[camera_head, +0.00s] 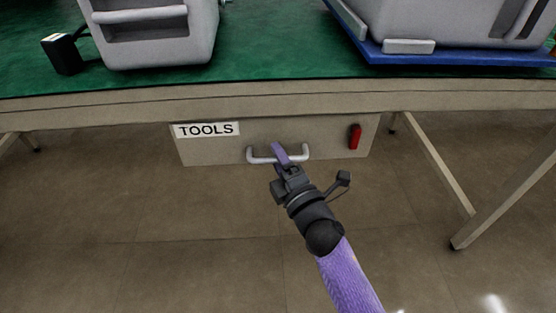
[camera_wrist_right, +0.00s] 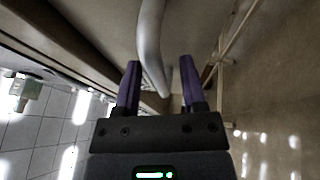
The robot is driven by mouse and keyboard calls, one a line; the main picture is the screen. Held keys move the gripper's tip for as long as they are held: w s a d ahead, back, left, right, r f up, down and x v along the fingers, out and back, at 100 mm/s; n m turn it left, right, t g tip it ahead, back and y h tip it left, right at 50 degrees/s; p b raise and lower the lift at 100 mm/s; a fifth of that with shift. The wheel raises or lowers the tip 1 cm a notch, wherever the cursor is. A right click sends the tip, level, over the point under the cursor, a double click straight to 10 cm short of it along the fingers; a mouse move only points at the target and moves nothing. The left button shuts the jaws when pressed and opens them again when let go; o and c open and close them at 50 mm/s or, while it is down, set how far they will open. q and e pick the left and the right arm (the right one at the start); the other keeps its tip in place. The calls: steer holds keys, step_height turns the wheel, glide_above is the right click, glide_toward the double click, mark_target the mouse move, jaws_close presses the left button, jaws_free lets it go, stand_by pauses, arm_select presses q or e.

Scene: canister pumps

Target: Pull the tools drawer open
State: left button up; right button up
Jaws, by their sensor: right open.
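The tools drawer (camera_head: 330,135) hangs under the table and has a white label (camera_head: 207,129) reading TOOLS. Its front looks closed, close under the table edge. A pale bar handle (camera_head: 298,155) is fixed on its front. My right gripper (camera_head: 278,152) is at the handle, its purple fingers over the bar's middle. In the right wrist view the handle (camera_wrist_right: 151,45) runs between the two open, parted fingers (camera_wrist_right: 160,85); I cannot tell whether either finger touches it. My left gripper is not in view.
A red latch-like piece (camera_head: 355,137) is on the drawer front at right. The green-topped table (camera_head: 270,60) carries a grey machine (camera_head: 160,45), a small black box (camera_head: 63,55) and a blue tray (camera_head: 460,58) with another grey machine. A table leg (camera_head: 435,165) stands at right. Floor in front is clear.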

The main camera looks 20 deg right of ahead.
steer(key=shift+c, duration=0.3)
jaws_close()
stand_by(1.2)
